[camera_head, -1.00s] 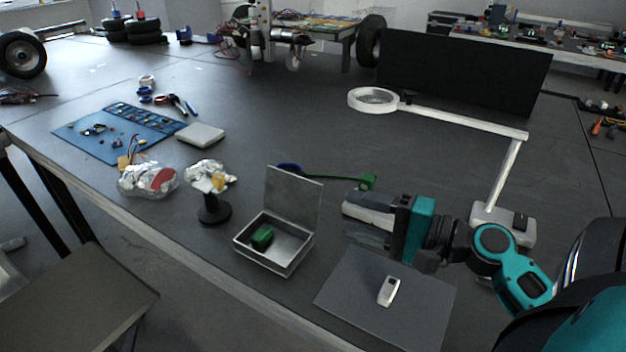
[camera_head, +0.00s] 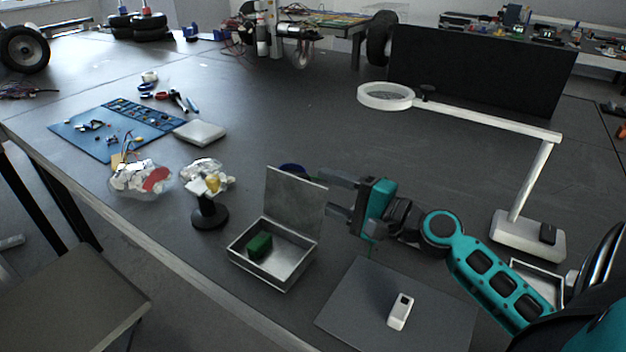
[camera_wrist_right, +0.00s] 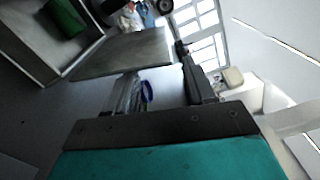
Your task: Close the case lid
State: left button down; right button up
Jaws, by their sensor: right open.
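A grey metal case (camera_head: 240,266) stands near the table's front edge with a green block (camera_head: 259,245) inside it. Its lid (camera_head: 294,205) is raised, roughly upright, on the case's far right side. My right gripper (camera_head: 326,193) is open and empty, its fingers pointing left just behind the lid's right edge. In the right wrist view the lid (camera_wrist_right: 128,55) is just past the fingertips (camera_wrist_right: 155,62), with the case wall (camera_wrist_right: 27,55) and green block (camera_wrist_right: 66,17) at upper left. I cannot tell whether a finger touches the lid. My left gripper is not in view.
A dark mat (camera_head: 365,318) with a small white device (camera_head: 400,311) lies in front right. A magnifier lamp (camera_head: 528,235) stands at right.

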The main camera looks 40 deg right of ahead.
aim_at(313, 186)
jog(key=shift+x, duration=1.95)
grip_shut()
